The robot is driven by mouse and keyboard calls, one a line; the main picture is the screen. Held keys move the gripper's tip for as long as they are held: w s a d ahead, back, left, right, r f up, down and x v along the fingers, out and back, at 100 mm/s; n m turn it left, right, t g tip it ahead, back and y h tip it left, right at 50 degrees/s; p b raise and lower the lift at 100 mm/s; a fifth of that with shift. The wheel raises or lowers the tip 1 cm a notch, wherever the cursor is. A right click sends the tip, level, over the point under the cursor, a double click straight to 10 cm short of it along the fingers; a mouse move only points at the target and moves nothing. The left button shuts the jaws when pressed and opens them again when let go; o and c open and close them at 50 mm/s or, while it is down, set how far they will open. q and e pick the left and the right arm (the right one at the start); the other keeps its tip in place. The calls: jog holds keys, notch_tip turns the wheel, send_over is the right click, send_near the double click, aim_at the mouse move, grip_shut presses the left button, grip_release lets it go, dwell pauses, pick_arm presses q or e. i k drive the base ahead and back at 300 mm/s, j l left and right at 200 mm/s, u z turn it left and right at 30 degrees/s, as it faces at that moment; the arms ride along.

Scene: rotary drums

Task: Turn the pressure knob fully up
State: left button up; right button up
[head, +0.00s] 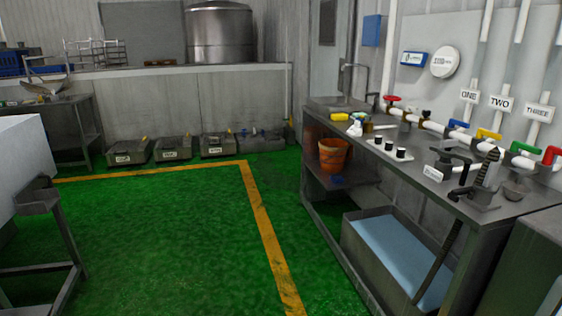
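No control in the head view can be read as the pressure knob. Several small black-topped knobs or pots, one of them a black knob (388,145), stand on the metal bench (420,168) at the right. A red handwheel (392,98) sits at the left end of the white pipe (434,126) behind the bench. A black fitting (454,160) stands near a small white label (432,173) too small to read. How far any knob is turned cannot be seen. Neither of my grippers is in view.
Pipes marked ONE, TWO and THREE carry blue (458,124), yellow (488,135), green (524,148) and red (552,155) handles. An orange bucket (333,155) is on the bench's lower shelf. A bluish tub (400,255) stands below. The green floor (170,240) is clear.

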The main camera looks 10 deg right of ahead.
aim_at(426, 114)
jog(key=i, duration=3.6)
jog(key=i+z, duration=0.3)
jog(key=i+j+z, duration=0.2)
jog(key=i+z, duration=0.15)
jog(key=z, duration=1.3)
jog(key=i+j, duration=0.05)
